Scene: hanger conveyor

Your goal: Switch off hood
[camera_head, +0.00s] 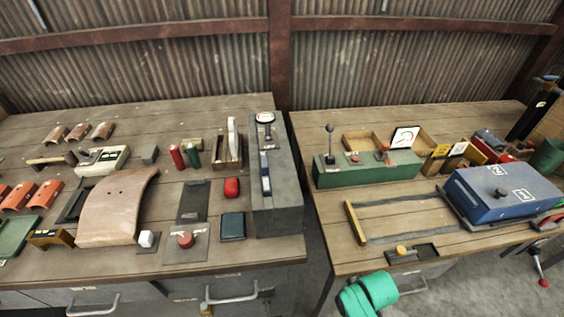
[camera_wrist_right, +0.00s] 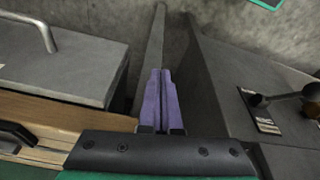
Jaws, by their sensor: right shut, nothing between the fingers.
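No label in view names a hood, so I cannot tell which control belongs to it. A green box (camera_head: 335,177) with a black-knobbed lever (camera_head: 329,138) and red parts on top stands on the right table. A red round button (camera_head: 186,239) sits on a grey plate on the left table. A tall grey box (camera_head: 278,203) with a blue-and-white slider stands at that table's right edge. My right gripper (camera_wrist_right: 161,98) shows purple fingers shut together and empty, over a gap between grey surfaces. The left gripper is not in view.
A blue box (camera_head: 504,198) lies on the right table, with a yellow knob (camera_head: 401,250) near the front edge. A curved tan panel (camera_head: 115,210) is on the left table. In the wrist view, a black lever (camera_wrist_right: 285,97) is at the right. A gap separates the tables.

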